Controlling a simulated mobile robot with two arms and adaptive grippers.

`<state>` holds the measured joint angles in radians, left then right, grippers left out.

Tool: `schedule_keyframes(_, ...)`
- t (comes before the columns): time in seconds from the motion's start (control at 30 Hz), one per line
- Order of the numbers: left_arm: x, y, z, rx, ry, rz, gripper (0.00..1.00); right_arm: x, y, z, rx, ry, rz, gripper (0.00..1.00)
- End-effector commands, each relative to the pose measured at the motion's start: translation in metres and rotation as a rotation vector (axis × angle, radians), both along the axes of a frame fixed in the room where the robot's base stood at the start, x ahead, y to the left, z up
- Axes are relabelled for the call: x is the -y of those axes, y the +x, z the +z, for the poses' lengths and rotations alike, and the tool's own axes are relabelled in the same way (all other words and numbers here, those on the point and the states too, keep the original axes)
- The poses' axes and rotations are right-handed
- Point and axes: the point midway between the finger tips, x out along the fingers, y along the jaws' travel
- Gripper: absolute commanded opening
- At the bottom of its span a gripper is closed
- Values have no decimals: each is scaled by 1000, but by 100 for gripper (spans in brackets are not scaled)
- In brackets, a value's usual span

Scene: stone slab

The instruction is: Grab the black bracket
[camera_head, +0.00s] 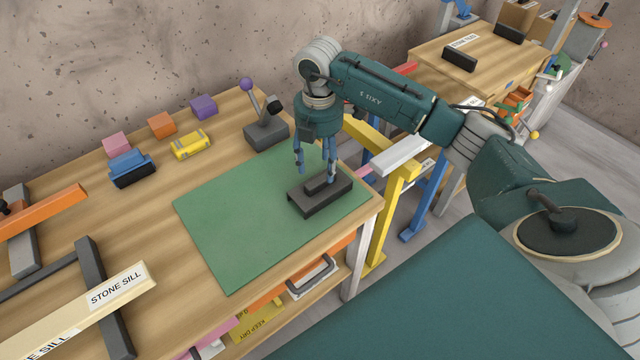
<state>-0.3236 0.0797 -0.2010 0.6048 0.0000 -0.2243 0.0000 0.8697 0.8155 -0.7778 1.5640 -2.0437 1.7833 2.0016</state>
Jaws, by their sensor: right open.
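The black bracket (325,197) lies on the green mat (235,225), near the right edge of the wooden bench. It has a flat base with a raised bar along the middle. My right gripper (316,172) points down just above the bracket, with its two blue fingers apart. One finger is at the far left side of the bracket and the other is by its right part. I cannot tell whether either finger touches it. My left gripper is not in view.
A lever box with a purple knob (266,134) stands close behind the mat. Pink, orange and purple blocks, a yellow block (190,144) and a blue-black block (131,168) sit farther left. A stone sill bar (95,305) lies front left. The mat's left part is clear.

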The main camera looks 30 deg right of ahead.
Motion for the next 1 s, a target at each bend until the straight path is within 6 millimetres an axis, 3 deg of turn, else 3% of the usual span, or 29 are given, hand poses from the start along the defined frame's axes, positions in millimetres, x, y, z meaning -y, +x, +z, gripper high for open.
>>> schedule_keyframes(0.17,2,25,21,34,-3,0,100,-1,-1,-23,-7,1,0,53)
schedule_keyframes(0.3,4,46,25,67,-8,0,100,-1,0,-42,-4,1,0,53)
schedule_keyframes(0.57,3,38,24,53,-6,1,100,-1,0,-49,-2,1,1,53)
schedule_keyframes(0.6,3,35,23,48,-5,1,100,-1,0,-49,-2,1,1,51)
schedule_keyframes(0.83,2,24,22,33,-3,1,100,-1,0,-48,-2,1,1,5)
schedule_keyframes(1.0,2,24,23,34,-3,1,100,-1,0,-48,-2,1,1,4)
